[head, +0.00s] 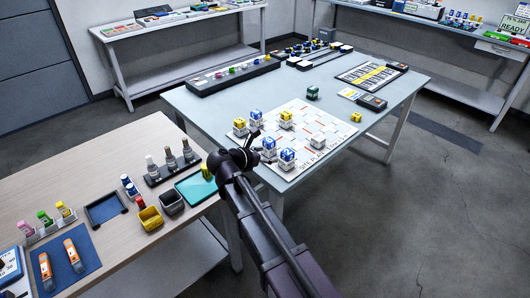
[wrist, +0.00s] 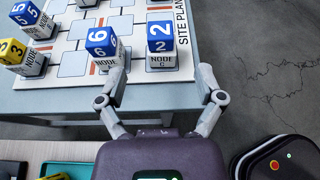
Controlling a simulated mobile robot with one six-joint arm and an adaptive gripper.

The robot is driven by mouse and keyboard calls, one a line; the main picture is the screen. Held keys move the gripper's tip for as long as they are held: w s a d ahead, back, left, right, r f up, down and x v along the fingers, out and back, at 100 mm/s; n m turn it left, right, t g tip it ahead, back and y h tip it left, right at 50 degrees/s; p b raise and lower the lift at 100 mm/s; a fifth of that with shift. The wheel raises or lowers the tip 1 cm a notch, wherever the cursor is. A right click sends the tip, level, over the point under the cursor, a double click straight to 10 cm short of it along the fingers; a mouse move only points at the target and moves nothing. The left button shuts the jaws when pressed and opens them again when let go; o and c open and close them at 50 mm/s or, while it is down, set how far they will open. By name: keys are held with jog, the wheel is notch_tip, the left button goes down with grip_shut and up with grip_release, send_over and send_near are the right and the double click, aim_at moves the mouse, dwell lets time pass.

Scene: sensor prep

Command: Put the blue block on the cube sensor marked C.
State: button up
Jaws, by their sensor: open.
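A blue block marked 2 (wrist: 161,36) sits upright on a white cube sensor marked NODE C (wrist: 163,62) in the wrist view. In the head view this blue block (head: 287,154) is at the near edge of the site plan mat. My gripper (wrist: 162,72) is open and empty, its fingers spread to the left and right of the sensor's near side, with a gap to each. In the head view my gripper (head: 260,145) is at the mat's near left edge.
Left of it, a blue block marked 6 (wrist: 101,41) sits on another sensor, near my left finger. Blue block 5 (wrist: 25,14) and yellow block 3 (wrist: 11,50) are further left. A loose yellow block (head: 356,117) and a green block (head: 312,91) lie beyond.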

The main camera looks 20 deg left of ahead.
jog(key=shift+s, duration=0.1)
dwell(0.5)
jog(key=w+d+f+m+g, duration=0.1)
jog(key=d+f+m+g, duration=0.3)
jog(key=d, duration=0.5)
jog(key=w+d+f+m+g, duration=0.1)
jog(key=d+m, duration=0.4)
jog(key=d, duration=0.4)
jog(key=w+d+f+m+g, duration=0.1)
jog(key=d+f+m+g, duration=0.2)
jog(key=d+m, duration=0.35)
jog(key=s+d+f+m+g+y, duration=0.1)
jog(key=s+d+m+g+y, duration=0.1)
jog(key=s+d+m, duration=0.3)
jog(key=s+d+f+m+g+y, duration=0.2)
jog(key=s+d+m, duration=0.3)
jog(key=d+m, duration=0.6)
jog(key=d+y, duration=0.1)
jog(key=d, duration=0.5)
jog(key=shift+f+g, duration=0.25)
jog(key=shift+g, duration=0.05)
